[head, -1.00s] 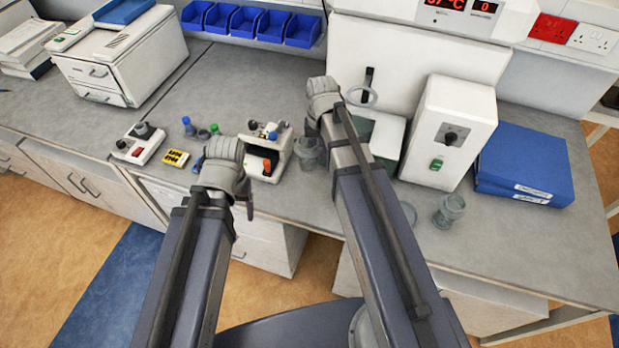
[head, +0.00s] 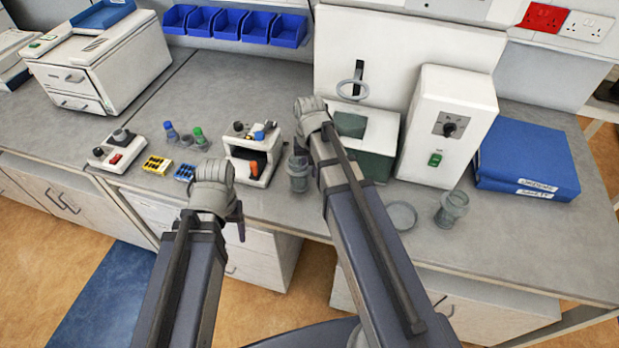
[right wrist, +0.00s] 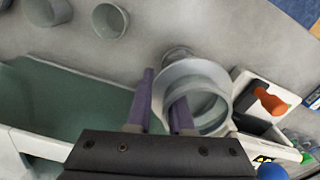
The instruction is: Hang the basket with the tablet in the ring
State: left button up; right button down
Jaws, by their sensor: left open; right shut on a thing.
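My right gripper (right wrist: 162,115) is shut on the wall of a grey round basket (right wrist: 215,80), one finger inside its rim and one outside. In the head view, a grey basket (head: 298,175) shows beside my right wrist, apparently the same one; the fingers are mostly hidden there. I cannot make out a tablet. The grey ring (head: 352,90) sticks out in front of the white panel, above and right of my right wrist. My left gripper (head: 240,222) points down at the bench's front edge, open and empty; its finger gap is hidden.
Another grey vessel (head: 452,208) and a low round grey piece (head: 402,216) stand right of my right arm. A white-and-orange unit (head: 254,160) is close left of the basket.

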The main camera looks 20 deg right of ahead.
pick_arm(q)
jog(key=shift+f, duration=0.75)
pick_arm(e)
jog(key=shift+f, duration=0.8)
pick_arm(q)
jog(key=shift+b, duration=0.3)
pick_arm(e)
jog(key=shift+f, duration=0.2)
jog(key=c, duration=0.8)
grip_release()
pick_arm(q)
jog(key=shift+f, duration=0.15)
pick_arm(e)
jog(key=shift+r, duration=0.2)
notch_tip(320, 180, up, 12)
jog(key=p, duration=1.2)
jog(key=shift+r, duration=0.1)
pick_arm(q)
notch_tip(320, 180, up, 12)
pick_arm(e)
jog(key=s+a+n+h, duration=0.1)
jog(key=s+a+n, duration=0.6)
jog(key=s+a, duration=0.6)
jog(key=shift+a, duration=0.25)
